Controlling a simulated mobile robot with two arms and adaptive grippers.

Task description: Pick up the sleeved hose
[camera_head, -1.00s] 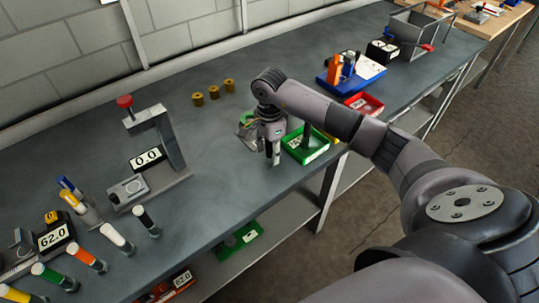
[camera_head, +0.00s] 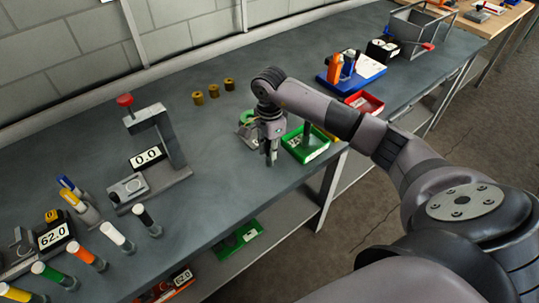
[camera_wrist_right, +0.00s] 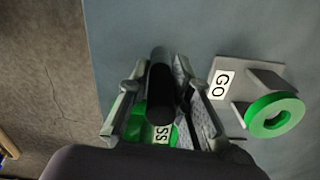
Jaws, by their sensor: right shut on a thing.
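My right gripper (camera_head: 270,158) points down over the front part of the bench, left of the green tray. It also shows in the right wrist view (camera_wrist_right: 162,100), where its fingers are shut on a dark cylindrical piece, the sleeved hose (camera_wrist_right: 160,82). Its sleeve cannot be made out. In the head view the fingers mostly hide the hose, and whether it touches the bench cannot be told. My left gripper is not in view.
The green tray (camera_head: 318,156) stands just right of the gripper, a dark upright piece in it. A GO gauge with a green ring (camera_wrist_right: 274,115) is close by. Brass pieces (camera_head: 213,91) stand behind. The bench between is clear.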

